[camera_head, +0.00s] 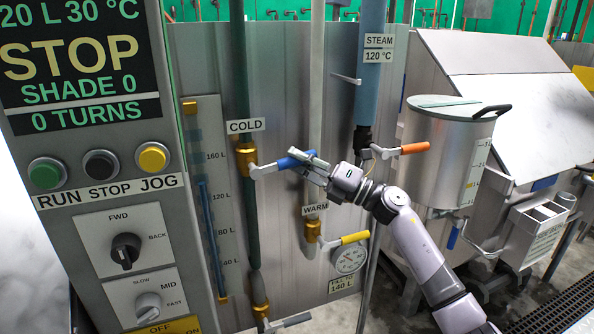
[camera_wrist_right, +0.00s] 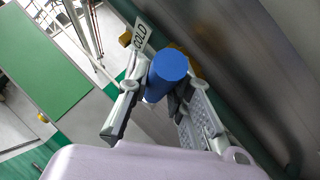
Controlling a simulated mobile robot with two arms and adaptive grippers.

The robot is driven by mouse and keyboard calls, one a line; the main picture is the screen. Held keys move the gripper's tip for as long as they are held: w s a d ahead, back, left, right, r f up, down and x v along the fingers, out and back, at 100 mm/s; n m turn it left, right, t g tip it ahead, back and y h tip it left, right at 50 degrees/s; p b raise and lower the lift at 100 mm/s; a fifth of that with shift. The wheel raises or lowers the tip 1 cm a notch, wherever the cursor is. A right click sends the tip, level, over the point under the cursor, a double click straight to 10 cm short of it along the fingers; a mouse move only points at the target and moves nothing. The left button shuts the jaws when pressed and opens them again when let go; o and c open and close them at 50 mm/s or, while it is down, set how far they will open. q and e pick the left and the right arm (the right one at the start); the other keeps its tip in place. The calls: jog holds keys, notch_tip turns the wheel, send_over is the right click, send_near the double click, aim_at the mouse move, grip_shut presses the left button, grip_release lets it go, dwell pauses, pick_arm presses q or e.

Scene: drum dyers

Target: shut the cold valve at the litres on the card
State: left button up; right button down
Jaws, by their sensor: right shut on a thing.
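The brass cold valve (camera_head: 246,160) sits on a dark green vertical pipe below the COLD label (camera_head: 246,126). Its blue-gripped lever (camera_head: 291,161) points right, across the pipe and nearly level. My right gripper (camera_head: 316,165) is shut on the lever's blue end. In the right wrist view the blue grip (camera_wrist_right: 167,68) lies between both fingers (camera_wrist_right: 157,105). In the sight glass (camera_head: 210,220) the blue column tops out between the 120 L and 160 L marks. My left gripper is not in view.
The warm valve (camera_head: 312,230) with a yellow lever is below right, the steam valve's orange lever (camera_head: 414,148) right of my gripper. The control panel (camera_head: 95,160) stands left, a lidded steel pot (camera_head: 440,150) right.

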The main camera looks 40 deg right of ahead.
jog(key=shift+f+m+t+b, duration=0.85)
jog(key=shift+m+b, duration=0.15)
jog(key=shift+b, duration=0.2)
jog(key=c, duration=1.4)
grip_release()
jog(key=shift+c, duration=0.2)
jog(key=shift+d+f, duration=0.1)
jog(key=v, duration=1.2)
